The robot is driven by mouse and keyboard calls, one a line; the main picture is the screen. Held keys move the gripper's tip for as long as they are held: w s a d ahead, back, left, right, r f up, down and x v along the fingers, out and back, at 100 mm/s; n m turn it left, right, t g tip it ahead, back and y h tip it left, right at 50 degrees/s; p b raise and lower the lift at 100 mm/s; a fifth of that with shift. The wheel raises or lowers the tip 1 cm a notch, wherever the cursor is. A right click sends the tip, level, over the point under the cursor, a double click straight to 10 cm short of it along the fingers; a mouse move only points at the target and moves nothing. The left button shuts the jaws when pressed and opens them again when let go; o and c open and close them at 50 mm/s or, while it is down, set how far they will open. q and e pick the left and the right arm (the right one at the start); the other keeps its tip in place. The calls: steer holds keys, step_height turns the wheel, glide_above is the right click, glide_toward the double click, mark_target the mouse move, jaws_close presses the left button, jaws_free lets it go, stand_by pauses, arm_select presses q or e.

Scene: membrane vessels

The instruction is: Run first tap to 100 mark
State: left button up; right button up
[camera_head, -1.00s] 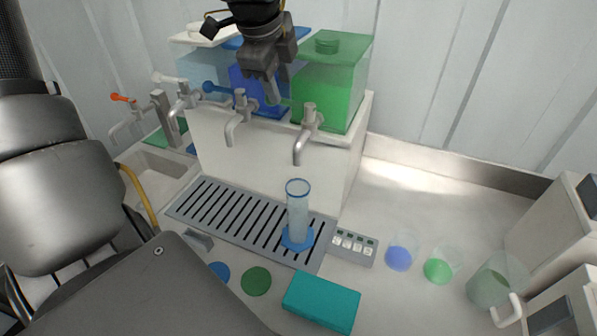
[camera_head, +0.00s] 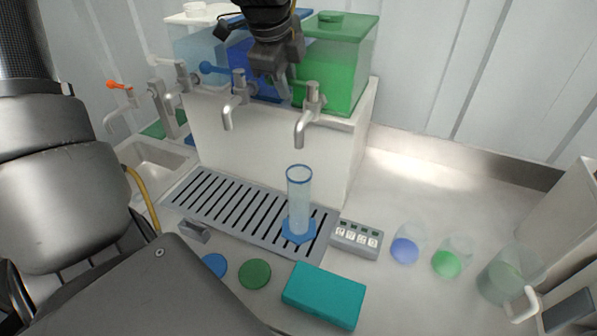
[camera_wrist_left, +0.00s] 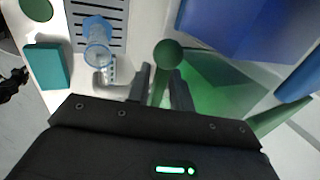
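A clear measuring cylinder (camera_head: 299,200) with a blue foot stands upright on the slotted drip tray (camera_head: 183,200), near below the green tank's tap (camera_head: 306,128). I see no liquid in it; it also shows in the left wrist view (camera_wrist_left: 97,38). My left gripper (camera_head: 284,92) is beside that tap, in front of the blue and green tanks. In the left wrist view its fingers (camera_wrist_left: 161,80) lie on either side of the green lever with a round knob (camera_wrist_left: 168,54). Whether they press on it I cannot tell.
Blue (camera_head: 237,70) and green (camera_head: 335,75) tanks stand on a white block (camera_head: 225,143); other taps are to the left. A button panel (camera_head: 357,238), teal box (camera_head: 323,295) and small cups with blue (camera_head: 404,250) and green (camera_head: 446,264) contents are in front.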

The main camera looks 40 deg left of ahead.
arm_select(q)
jaws_close()
steer(key=shift+f+b, duration=0.2)
steer(key=shift+b, duration=0.3)
steer(key=s+d+n+y, duration=0.1)
steer(key=n, duration=0.2)
steer(key=s+n+g, duration=0.1)
steer(key=n, duration=0.2)
steer(key=s+d+n+g+y+p, duration=0.1)
steer(key=n, duration=0.2)
steer(key=shift+d+r+y, duration=0.2)
steer(key=shift+d+y, duration=0.1)
steer(key=shift+d, duration=0.05)
steer(key=shift+f, duration=0.1)
stand_by(5.8)
